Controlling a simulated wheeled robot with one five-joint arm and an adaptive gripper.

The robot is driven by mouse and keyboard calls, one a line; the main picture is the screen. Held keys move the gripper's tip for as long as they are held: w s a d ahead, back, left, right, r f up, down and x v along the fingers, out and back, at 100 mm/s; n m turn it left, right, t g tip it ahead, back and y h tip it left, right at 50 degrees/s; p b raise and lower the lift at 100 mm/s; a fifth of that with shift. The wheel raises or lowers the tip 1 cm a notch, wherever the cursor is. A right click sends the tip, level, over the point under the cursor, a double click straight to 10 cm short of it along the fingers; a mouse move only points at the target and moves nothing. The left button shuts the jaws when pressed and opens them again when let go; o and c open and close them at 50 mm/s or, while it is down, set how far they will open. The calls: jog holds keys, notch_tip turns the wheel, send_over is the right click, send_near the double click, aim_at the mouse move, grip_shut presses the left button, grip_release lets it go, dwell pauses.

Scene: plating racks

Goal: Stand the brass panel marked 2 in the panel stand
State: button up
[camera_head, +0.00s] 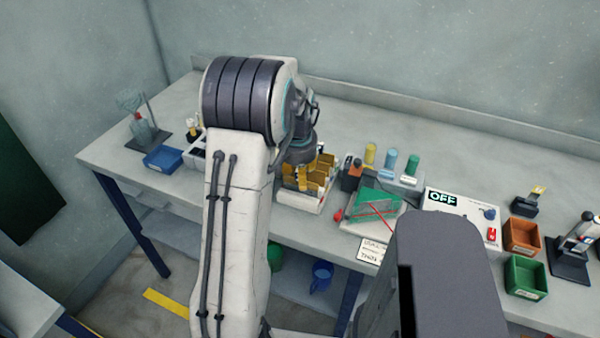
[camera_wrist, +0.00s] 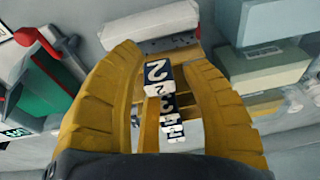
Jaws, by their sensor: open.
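Several brass panels (camera_head: 321,174) stand upright in a white-based rack (camera_head: 299,203) on the bench. In the wrist view, a black-and-white tag marked 2 (camera_wrist: 158,71) sits between the two yellow fingers of my gripper (camera_wrist: 160,58). My gripper is open around it, with a visible gap beside the fingers. More number tags (camera_wrist: 169,104) line up below, including a smaller 2 and a 3. I cannot tell for certain which object is the panel stand.
A blue bin (camera_head: 163,159) and a flask stand (camera_head: 140,128) are to the left. A green board (camera_head: 375,208), coloured cylinders (camera_head: 391,160) and a control box marked OFF (camera_head: 462,211) are to the right. Orange (camera_head: 521,237) and green (camera_head: 526,277) bins stand farther right.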

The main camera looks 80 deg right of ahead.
jog(key=shift+r, duration=0.1)
notch_tip(320, 180, up, 12)
jog(key=a, duration=0.2)
jog(key=shift+a+f, duration=0.15)
jog(key=shift+f, duration=0.05)
dwell(0.9)
